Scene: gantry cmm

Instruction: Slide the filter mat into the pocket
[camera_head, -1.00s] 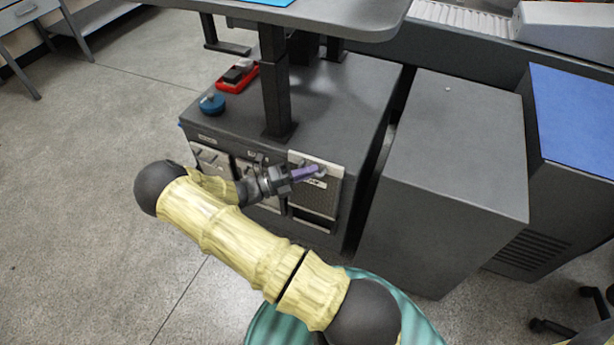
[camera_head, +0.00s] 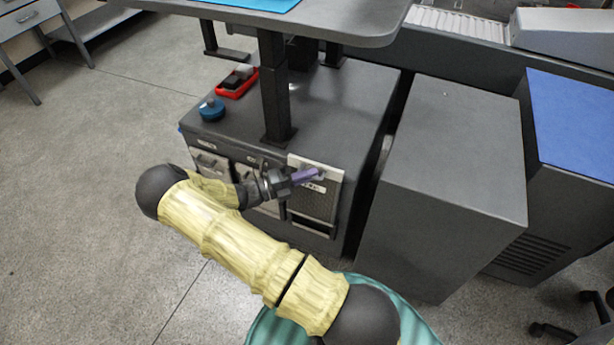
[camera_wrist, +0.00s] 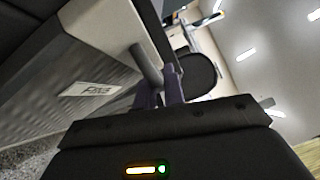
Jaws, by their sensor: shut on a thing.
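The filter mat (camera_head: 316,205) is a grey mesh panel with a pale top frame and a label that appears to read FINE. It stands upright at the right end of the dark cabinet's front. My gripper (camera_head: 309,174) reaches it from the left, its purple fingers shut on the small grip at the mat's top. In the wrist view, the mat (camera_wrist: 100,68) fills the left side, and my gripper (camera_wrist: 160,90) has its fingers around the grey cylindrical grip (camera_wrist: 147,64). The pocket behind the mat is hidden, so I cannot tell how deep the mat sits.
The dark cabinet (camera_head: 345,105) has other front panels (camera_head: 210,163) left of the mat, partly behind my arm. A red tray (camera_head: 237,83) and a blue round object (camera_head: 211,109) lie on its top. A grey cabinet (camera_head: 450,150) stands close on the right. Open floor (camera_head: 80,200) lies left.

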